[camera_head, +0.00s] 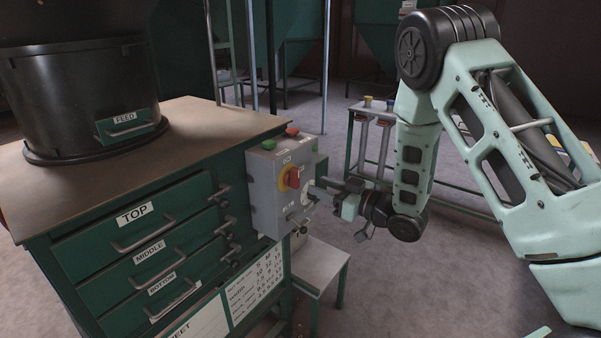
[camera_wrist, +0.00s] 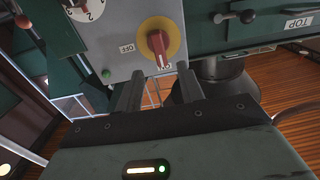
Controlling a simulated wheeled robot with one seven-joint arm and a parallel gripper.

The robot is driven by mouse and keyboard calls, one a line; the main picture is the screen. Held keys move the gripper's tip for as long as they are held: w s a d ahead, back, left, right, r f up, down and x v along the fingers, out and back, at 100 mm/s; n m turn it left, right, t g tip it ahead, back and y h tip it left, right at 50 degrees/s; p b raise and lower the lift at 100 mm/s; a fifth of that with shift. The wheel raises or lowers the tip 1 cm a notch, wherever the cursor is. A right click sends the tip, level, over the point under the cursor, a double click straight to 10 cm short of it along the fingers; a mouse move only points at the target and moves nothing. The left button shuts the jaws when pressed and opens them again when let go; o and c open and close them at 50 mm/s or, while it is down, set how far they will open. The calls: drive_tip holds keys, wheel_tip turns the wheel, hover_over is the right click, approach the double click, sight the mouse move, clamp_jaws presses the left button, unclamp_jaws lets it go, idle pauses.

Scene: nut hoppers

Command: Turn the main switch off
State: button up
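The main switch is a red knob on a yellow disc (camera_head: 291,178) on the front of a grey control box (camera_head: 262,205). In the wrist view the red knob (camera_wrist: 157,42) has its grip lined up with the ON label (camera_wrist: 164,67); the OFF label (camera_wrist: 127,48) is to the left. My gripper (camera_head: 325,188) is just right of the box in the head view, its fingertips partly hard to make out. In the wrist view my gripper (camera_wrist: 158,84) is open and empty, with its fingers apart below the knob. I see no contact with the knob.
The box also has a green button (camera_head: 268,144), a red button (camera_head: 292,131) and a white dial (camera_wrist: 86,8). A green cabinet (camera_head: 80,215) with labelled drawers and latches adjoins it. A small stand (camera_head: 322,262) is below; a bench (camera_head: 370,112) stands behind my arm.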

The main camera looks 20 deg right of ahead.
sight(299, 178)
drive_tip(key=p+x, duration=0.2)
drive_tip(key=x, duration=0.5)
drive_tip(key=shift+w+a, duration=0.15)
clamp_jaws()
